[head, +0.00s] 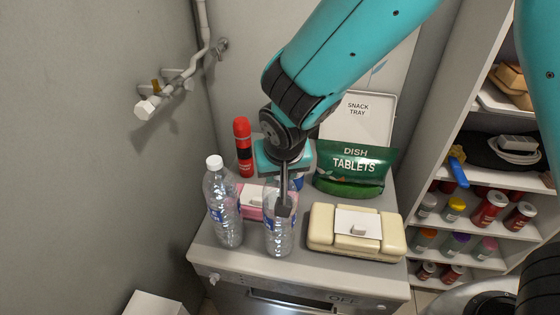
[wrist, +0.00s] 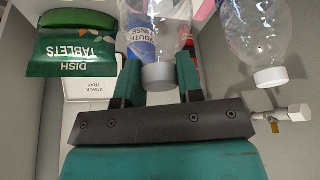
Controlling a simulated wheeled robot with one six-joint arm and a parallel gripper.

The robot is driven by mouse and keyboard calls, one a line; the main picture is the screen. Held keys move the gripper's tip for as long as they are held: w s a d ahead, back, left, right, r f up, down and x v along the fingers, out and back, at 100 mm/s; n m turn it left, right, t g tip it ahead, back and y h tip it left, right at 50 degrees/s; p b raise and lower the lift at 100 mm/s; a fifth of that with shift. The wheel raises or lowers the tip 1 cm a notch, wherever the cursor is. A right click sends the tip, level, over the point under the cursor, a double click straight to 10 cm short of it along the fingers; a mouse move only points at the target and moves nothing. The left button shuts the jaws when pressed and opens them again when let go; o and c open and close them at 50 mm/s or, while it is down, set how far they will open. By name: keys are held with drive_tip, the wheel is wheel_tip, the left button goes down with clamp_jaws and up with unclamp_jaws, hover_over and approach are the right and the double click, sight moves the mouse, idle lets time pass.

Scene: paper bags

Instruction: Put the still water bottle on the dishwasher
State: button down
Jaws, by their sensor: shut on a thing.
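Two clear plastic bottles are on the dishwasher top (head: 225,256). My gripper (head: 284,200) points down and is shut on the right bottle (head: 279,236), near its top. In the wrist view this held bottle (wrist: 158,40) has a grey cap between my fingers. Its base is at the dishwasher top; I cannot tell if it bears weight there. The other bottle (head: 224,208) stands upright to the left, apart from my gripper, with a white cap; it also shows in the wrist view (wrist: 262,35). I cannot read which bottle is still water.
A cream box (head: 322,238) stands right of the held bottle. Behind are a green dish tablets pouch (head: 352,170), a snack tray (head: 374,110), a red bottle (head: 243,150) and a pink pack (head: 251,200). Shelves (head: 455,180) stand at right; a wall pipe is at left.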

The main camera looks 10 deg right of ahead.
drive_tip(key=shift+f, duration=0.1)
drive_tip(key=c, duration=0.8)
unclamp_jaws()
drive_tip(key=shift+o, duration=0.2)
